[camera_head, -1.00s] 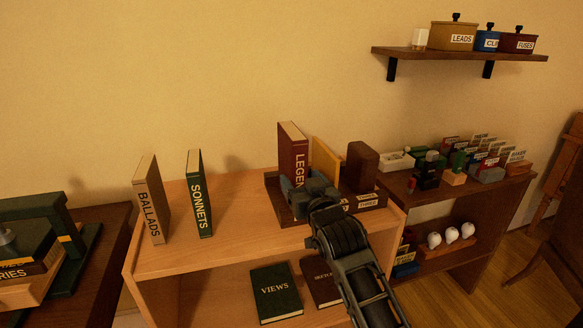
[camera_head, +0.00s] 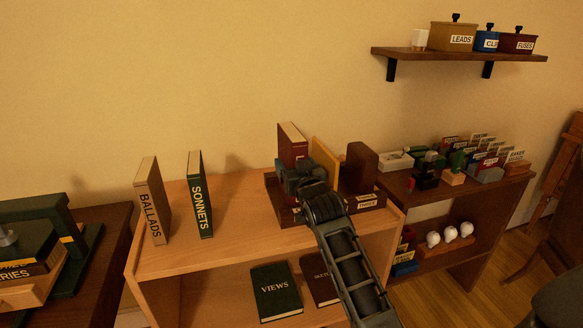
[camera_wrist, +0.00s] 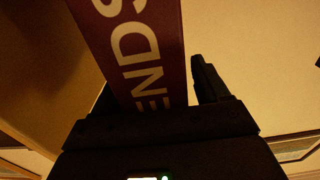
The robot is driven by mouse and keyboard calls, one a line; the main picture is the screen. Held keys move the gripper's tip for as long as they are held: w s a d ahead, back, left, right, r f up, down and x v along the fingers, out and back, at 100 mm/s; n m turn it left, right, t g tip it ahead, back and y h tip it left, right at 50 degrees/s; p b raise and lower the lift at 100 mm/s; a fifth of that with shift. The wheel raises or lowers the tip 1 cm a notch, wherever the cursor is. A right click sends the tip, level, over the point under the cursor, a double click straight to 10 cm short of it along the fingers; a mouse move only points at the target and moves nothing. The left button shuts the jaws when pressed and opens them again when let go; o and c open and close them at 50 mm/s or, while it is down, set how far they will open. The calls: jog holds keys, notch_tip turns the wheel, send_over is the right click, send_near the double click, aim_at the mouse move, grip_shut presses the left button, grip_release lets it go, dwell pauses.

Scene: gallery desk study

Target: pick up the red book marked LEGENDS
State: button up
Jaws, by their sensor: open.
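The red book marked LEGENDS (camera_head: 292,143) stands upright in a dark wooden holder (camera_head: 272,190) on the light wooden bookcase. My gripper (camera_head: 300,172) is in front of its spine and hides most of the lettering in the head view. In the wrist view, the red spine (camera_wrist: 152,30) with the letters ENDS fills the upper middle. My gripper (camera_wrist: 152,78) is open there, with one dark finger to the right of the spine and a gap between them. The other finger is mostly hidden at the spine's left. I cannot tell whether either finger touches the book.
A yellow book (camera_head: 325,160) and a dark brown block (camera_head: 361,167) stand close to the right of the red book. SONNETS (camera_head: 200,195) and BALLADS (camera_head: 151,202) stand apart on the left. VIEWS (camera_head: 275,292) lies on the lower shelf.

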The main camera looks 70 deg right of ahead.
grip_shut()
dwell(0.5)
jog(key=shift+r, duration=0.15)
